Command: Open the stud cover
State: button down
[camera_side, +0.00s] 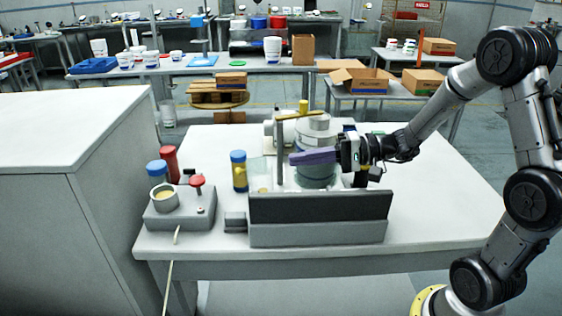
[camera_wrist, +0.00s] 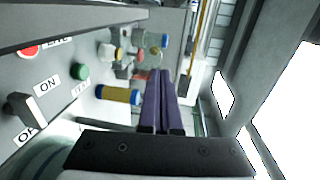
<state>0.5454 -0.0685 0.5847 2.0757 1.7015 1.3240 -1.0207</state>
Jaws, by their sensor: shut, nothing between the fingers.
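My gripper (camera_side: 294,158) has purple fingers, closed together with nothing between them. They point left across the front of a grey cylindrical machine part (camera_side: 318,174), beside a thin upright post (camera_side: 280,150). In the wrist view my gripper (camera_wrist: 160,76) also shows the two fingers side by side. I cannot tell for certain which part is the stud cover. A long box with a dark front panel (camera_side: 320,207) stands below and in front of the fingers. A control panel (camera_wrist: 70,50) with a red button, a green button and an ON/OFF switch is left of the fingers in the wrist view.
A yellow bottle with a blue cap (camera_side: 239,175) stands left of the machine. A grey box with a red knob (camera_side: 180,210) sits at the table's left. The white table (camera_side: 430,205) is clear at right. A large white cabinet (camera_side: 70,130) borders the left.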

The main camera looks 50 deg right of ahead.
aim_at(255, 165)
jog(key=shift+x, duration=2.3)
jog(key=shift+w+a+r+g+h, duration=0.15)
jog(key=shift+r+g+h, duration=0.05)
jog(key=shift+g+h, duration=0.1)
jog(key=shift+g+h, duration=0.8)
jog(key=shift+w+a+r, duration=0.6)
jog(key=shift+w+a, duration=0.3)
jog(key=shift+w+a+r, duration=0.6)
jog(key=shift+w+a, duration=0.3)
jog(key=shift+r, duration=0.15)
